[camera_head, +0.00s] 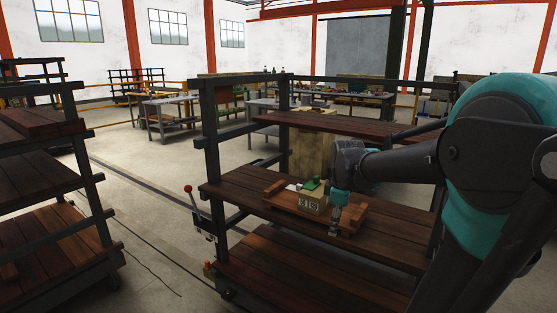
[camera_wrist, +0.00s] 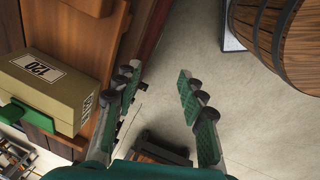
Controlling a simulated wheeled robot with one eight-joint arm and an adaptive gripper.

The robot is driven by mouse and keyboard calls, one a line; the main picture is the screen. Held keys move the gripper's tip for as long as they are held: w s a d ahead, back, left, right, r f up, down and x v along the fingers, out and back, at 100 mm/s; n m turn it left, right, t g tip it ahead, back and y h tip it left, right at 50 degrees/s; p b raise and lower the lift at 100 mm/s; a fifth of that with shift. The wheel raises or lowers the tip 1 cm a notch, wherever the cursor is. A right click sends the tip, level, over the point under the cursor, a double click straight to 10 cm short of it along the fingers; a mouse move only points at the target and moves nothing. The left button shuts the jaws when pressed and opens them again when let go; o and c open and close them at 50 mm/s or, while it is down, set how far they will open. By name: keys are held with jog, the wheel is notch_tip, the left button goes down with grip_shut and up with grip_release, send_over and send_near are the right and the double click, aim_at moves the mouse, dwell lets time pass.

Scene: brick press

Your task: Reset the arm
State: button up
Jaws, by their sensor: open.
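My arm reaches in from the right in the head view, and my gripper (camera_head: 335,228) points down at the middle shelf of a wooden rack. In the wrist view my gripper (camera_wrist: 157,85) is open, with nothing between its green-padded fingers. A tan box with a printed label (camera_head: 312,204) sits left of my gripper on the shelf. It also shows in the wrist view (camera_wrist: 48,88), left of the fingers and apart from them.
A higher shelf (camera_head: 345,124) is above. A red-knobbed lever (camera_head: 188,189) stands at the rack's left. A barrel (camera_wrist: 285,32) shows at upper right. Another rack (camera_head: 40,180) is at left, with open floor between.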

jog(key=s+d+f+m+t, duration=0.1)
jog(key=s+f+m+t, duration=0.1)
jog(key=s+f+m, duration=1.1)
jog(key=shift+s+d+f+m, duration=0.25)
jog(key=shift+s+f+m, duration=0.15)
jog(key=shift+s+f, duration=0.45)
